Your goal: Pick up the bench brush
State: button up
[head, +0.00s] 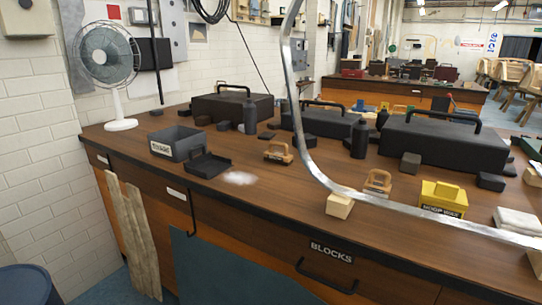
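Two small tan wooden-handled tools lie on the long brown workbench (290,215). One tool (278,153) is near the middle, to the right of a white powdery patch (238,178). The other tool (377,183) is farther right, just behind the curved metal strip. Either could be the bench brush; they are too small for me to tell which. A dark open dustpan-like tray (206,165) lies to the left of the powder. My gripper is not in view.
A curved metal strip (305,140) sweeps across the foreground. A grey bin (176,144), a fan (112,70), large black cases (440,138), dark bottles (360,139), a yellow box (443,197) and a wooden block (339,205) crowd the bench. The front left of the top is clearer.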

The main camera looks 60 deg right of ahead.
aim_at(285, 158)
jog(key=z, duration=1.75)
jog(key=i+l+u, duration=0.1)
jog(key=i+u, duration=0.25)
jog(key=i+l+u, duration=0.15)
jog(key=u, duration=0.15)
jog(key=i, duration=0.1)
